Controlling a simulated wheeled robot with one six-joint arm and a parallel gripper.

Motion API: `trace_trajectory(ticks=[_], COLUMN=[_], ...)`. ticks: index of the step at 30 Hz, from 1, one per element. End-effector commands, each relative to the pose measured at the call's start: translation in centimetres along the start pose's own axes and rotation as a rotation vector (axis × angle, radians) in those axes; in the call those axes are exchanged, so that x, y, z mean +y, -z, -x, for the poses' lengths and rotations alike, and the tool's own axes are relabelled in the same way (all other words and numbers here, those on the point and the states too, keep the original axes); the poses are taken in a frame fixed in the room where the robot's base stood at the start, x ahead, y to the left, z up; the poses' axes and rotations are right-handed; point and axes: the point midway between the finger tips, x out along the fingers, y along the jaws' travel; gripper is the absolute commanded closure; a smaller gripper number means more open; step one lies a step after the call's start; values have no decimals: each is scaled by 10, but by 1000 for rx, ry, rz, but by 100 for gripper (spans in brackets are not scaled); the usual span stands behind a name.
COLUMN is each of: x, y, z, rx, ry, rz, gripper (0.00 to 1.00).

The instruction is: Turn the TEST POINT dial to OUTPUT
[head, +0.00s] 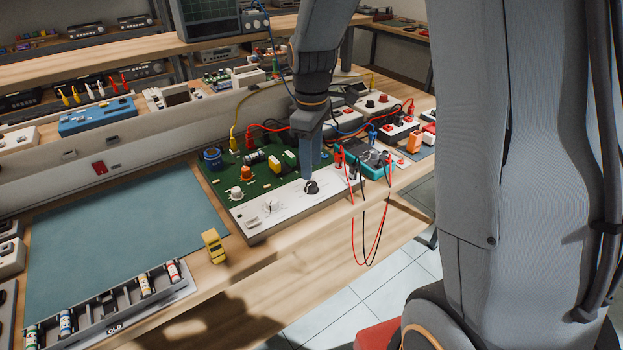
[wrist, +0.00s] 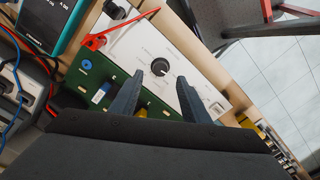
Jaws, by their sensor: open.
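A white panel (head: 285,206) runs along the front of the green circuit board on the bench. A black round dial (head: 311,187) with a pale pointer mark sits toward its right end; the dial also shows in the wrist view (wrist: 160,67). Printing surrounds it, too small to read, so I cannot tell its setting. My gripper (head: 309,172) points down just above this dial. In the wrist view my gripper (wrist: 159,77) is open, its two fingertips apart with the dial between and just beyond them. I cannot tell whether either finger touches it.
The green board (head: 222,176) carries raised components behind. A teal meter (head: 372,163) with hanging red and black leads stands at right. A yellow object (head: 214,246) is at front left; a teal mat (head: 120,240) lies clear.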

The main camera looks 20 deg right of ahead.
Motion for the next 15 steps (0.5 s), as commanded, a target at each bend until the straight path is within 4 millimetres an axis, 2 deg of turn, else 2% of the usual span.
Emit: trace_trajectory(ticks=[3,9,15], x=[-1,-1,-1], y=[-1,-1,-1], z=[-20,-46,-58], rx=[-2,-1,0], ry=[3,1,0], rz=[-1,-2,-3], gripper=[57,57,57])
